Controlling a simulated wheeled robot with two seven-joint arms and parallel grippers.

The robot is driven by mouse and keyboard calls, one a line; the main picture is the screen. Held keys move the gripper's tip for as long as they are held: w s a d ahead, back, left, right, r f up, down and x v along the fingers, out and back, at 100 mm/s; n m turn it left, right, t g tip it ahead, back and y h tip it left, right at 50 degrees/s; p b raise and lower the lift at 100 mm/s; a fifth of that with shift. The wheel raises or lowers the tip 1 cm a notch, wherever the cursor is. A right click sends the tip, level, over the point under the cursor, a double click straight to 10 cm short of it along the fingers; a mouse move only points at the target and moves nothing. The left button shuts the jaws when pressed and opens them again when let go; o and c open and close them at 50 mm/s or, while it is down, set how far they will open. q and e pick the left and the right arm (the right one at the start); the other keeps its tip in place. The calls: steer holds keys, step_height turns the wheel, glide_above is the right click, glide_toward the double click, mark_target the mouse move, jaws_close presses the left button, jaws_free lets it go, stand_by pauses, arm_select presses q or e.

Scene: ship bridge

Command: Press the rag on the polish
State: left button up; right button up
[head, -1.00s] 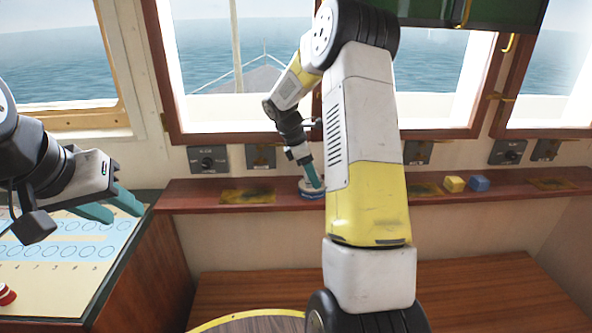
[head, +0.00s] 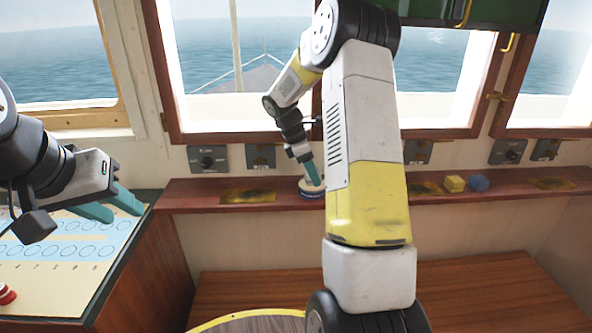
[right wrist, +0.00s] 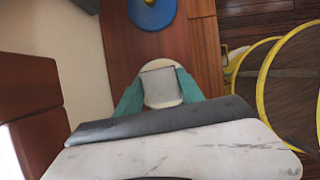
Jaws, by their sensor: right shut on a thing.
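In the right wrist view, the teal fingers (right wrist: 159,97) are shut on a grey square rag (right wrist: 160,84). My left gripper (head: 126,205) hangs at the left, fingers apart and empty, away from the tin.
The shelf (head: 230,207) runs under the windows. A chart table (head: 60,265) stands at the left.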

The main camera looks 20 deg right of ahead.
steer(key=shift+r, duration=3.15)
steer(key=shift+s, duration=0.1)
